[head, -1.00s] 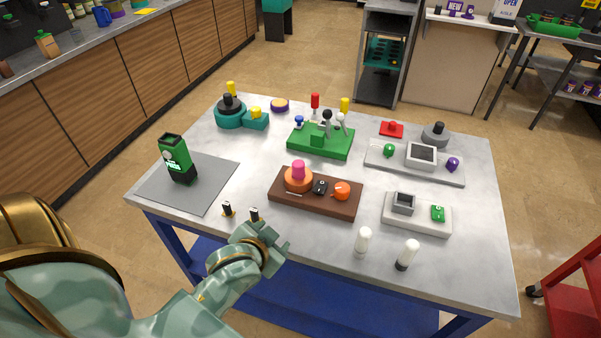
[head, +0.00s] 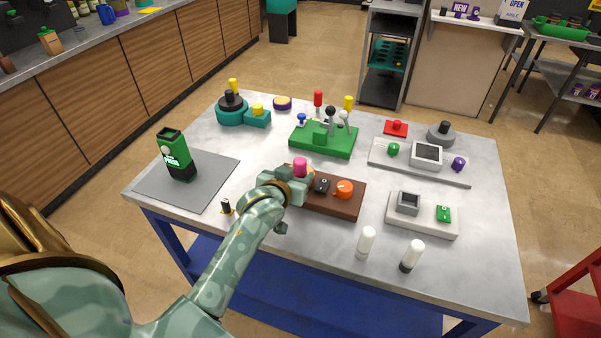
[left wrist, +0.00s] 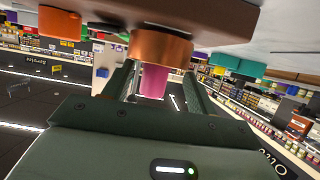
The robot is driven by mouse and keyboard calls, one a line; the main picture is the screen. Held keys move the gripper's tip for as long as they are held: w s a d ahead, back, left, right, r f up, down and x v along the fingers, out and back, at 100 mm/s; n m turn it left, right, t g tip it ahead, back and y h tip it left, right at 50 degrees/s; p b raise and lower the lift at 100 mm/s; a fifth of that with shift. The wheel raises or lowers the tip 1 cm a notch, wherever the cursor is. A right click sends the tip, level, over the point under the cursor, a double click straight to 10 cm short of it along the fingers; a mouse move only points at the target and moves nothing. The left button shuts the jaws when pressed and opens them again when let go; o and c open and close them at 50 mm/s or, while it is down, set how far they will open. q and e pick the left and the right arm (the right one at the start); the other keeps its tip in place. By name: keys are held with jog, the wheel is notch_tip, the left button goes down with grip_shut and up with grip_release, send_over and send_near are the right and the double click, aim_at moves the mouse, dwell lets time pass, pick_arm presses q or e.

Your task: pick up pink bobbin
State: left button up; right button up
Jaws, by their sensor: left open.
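The pink bobbin (head: 300,166) stands upright on the orange round base at the left end of the brown board (head: 336,205). In the left wrist view, which is upside down, the pink bobbin (left wrist: 153,82) shows below the orange base (left wrist: 160,46). My left gripper (head: 294,183) is at the board's near left end, in front of the bobbin, and hides most of the orange base in the head view. In the left wrist view its two fingers (left wrist: 158,73) are apart, one on each side of the bobbin, with gaps visible. My right gripper is not in view.
On the board, a black knob (head: 321,185) and an orange knob (head: 344,189) stand right of the bobbin. A green block with levers (head: 323,139) is behind. White-topped cylinders (head: 366,242) stand at the front right. A green device (head: 174,156) stands on a grey mat (head: 219,168).

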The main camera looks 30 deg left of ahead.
aim_at(302, 167)
pick_arm(q)
jog(key=b+x, duration=0.1)
jog(key=x, duration=0.4)
jog(key=shift+w+d+r+b, duration=0.15)
jog(key=shift+w+r+b, duration=0.1)
jog(key=shift+b, duration=0.1)
jog(key=shift+s, duration=0.1)
jog(key=c, duration=1.1)
